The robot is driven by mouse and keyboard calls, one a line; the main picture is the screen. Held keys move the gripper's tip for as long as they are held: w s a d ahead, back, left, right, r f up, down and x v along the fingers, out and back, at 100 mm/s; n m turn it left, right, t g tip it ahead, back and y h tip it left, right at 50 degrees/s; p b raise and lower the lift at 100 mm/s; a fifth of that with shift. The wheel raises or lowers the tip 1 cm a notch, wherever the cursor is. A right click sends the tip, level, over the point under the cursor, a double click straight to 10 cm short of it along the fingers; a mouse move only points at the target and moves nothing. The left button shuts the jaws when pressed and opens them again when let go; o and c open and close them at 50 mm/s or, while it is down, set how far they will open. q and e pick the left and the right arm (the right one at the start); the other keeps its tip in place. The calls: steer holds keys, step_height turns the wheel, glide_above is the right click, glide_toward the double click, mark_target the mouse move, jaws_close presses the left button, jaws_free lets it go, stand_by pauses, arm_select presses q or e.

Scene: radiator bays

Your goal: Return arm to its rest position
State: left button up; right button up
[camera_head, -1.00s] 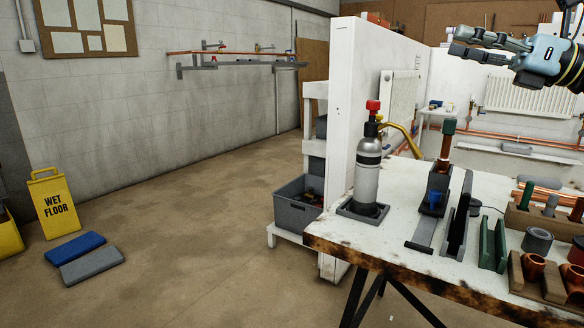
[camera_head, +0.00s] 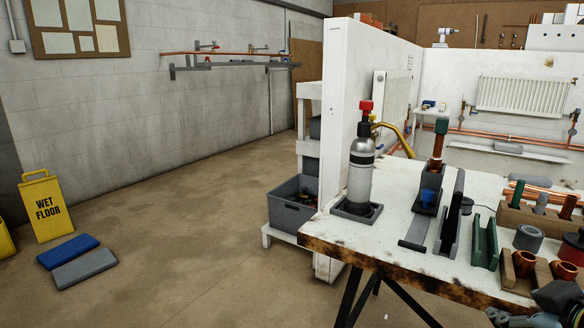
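My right gripper (camera_head: 508,318) shows only in part at the bottom right corner, low in front of the workbench's near edge. Its grey finger parts and a dark link (camera_head: 558,298) are cut off by the frame, so I cannot tell whether it is open or shut. No object shows in its visible part. My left gripper is not in view.
The scorched-edge workbench (camera_head: 400,262) carries a gas torch (camera_head: 360,178), a copper piece with a green top (camera_head: 438,146), a green channel block (camera_head: 485,243) and copper fittings (camera_head: 524,263). A white partition (camera_head: 338,130) stands behind. Open floor lies left, with a wet-floor sign (camera_head: 42,207).

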steer(key=s+a+f+m+g+y, duration=0.1)
steer(key=s+a+f+m+g, duration=0.15)
steer(key=s, duration=0.65)
steer(key=s+a+f+m+g+y, duration=0.1)
steer(key=s+a+f+g, duration=0.25)
steer(key=s, duration=0.55)
steer(key=s+d+f+g+b, duration=0.1)
steer(key=s+d+f+b, duration=0.1)
steer(key=f, duration=1.3)
steer(key=s+d+f+g+b, duration=0.1)
steer(key=f+b, duration=0.1)
steer(key=f, duration=1.4)
steer(key=s+d+f+g+b, duration=0.1)
steer(key=s+f+b, duration=0.2)
steer(key=s+f, duration=1.4)
steer(key=shift+s+d+g, duration=0.15)
steer(key=shift+s+g, duration=0.15)
steer(key=shift+s, duration=0.8)
steer(key=shift+m, duration=0.25)
